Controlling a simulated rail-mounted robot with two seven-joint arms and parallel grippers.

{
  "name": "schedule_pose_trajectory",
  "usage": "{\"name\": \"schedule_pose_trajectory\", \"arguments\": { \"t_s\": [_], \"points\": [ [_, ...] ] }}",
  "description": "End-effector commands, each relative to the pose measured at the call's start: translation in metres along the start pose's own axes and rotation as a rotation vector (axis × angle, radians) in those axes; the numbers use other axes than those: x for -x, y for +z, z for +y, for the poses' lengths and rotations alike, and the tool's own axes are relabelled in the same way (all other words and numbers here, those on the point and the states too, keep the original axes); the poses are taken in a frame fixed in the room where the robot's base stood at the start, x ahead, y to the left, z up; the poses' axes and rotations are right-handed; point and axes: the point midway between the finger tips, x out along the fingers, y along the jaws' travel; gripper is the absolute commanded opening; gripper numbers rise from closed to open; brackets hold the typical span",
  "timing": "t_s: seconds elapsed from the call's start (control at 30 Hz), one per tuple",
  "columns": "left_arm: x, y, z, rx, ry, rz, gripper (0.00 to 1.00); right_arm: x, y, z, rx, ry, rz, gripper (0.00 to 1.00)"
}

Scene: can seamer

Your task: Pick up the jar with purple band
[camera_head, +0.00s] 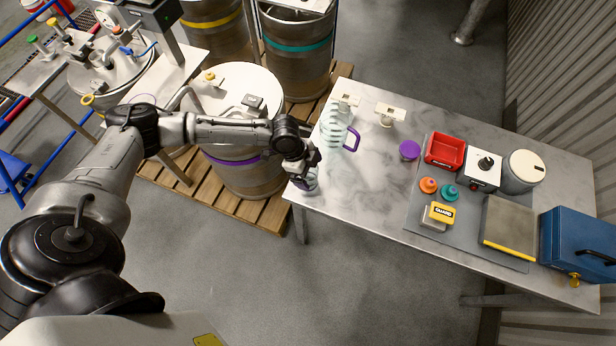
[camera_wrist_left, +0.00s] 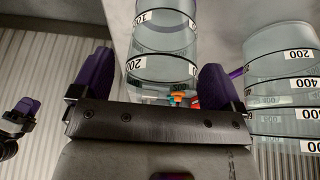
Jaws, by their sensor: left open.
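My left gripper (camera_head: 303,170) is open at the left edge of the marble table. In the left wrist view its purple-padded fingers (camera_wrist_left: 158,82) are apart. A clear jar with black number bands (camera_wrist_left: 165,45) shows between and beyond them; I cannot tell whether they touch it. In the head view a small part of a clear jar (camera_head: 309,184) shows under the gripper, mostly hidden. Beside it stands a clear jug with a purple handle (camera_head: 333,122), also in the wrist view (camera_wrist_left: 282,70). A black and purple gripper part, likely my right gripper (camera_wrist_left: 20,115), shows at the left.
A purple knob or lid (camera_head: 409,150), red bin (camera_head: 445,151), control box (camera_head: 483,170) and blue case (camera_head: 580,245) stand further right on the table (camera_head: 370,195). A steel drum with a purple band (camera_head: 235,160) stands left of the table. The table's front middle is clear.

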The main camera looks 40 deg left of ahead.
Motion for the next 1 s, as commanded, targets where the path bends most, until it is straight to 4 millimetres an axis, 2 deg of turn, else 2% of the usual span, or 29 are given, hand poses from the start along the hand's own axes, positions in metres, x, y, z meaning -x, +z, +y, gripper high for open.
{"name": "schedule_pose_trajectory", "arguments": {
  "t_s": [0.1,0.33,0.9,1.0],
  "points": [
    [-0.0116,-0.0003,-0.0001,0.000,0.000,0.001,0.93,-0.0028,0.0006,-0.0010,-0.003,-0.002,0.001,0.43],
    [-0.0121,-0.0003,0.0000,0.000,0.000,0.001,0.92,-0.0023,0.0002,-0.0014,-0.004,-0.003,0.001,0.43],
    [-0.0119,-0.0003,0.0000,0.000,0.000,0.000,0.38,-0.0025,0.0007,0.0010,0.004,0.003,0.000,0.43],
    [-0.0117,-0.0004,-0.0001,0.000,-0.001,0.001,0.38,-0.0025,0.0007,0.0013,0.005,0.004,-0.001,0.43]
  ]
}}
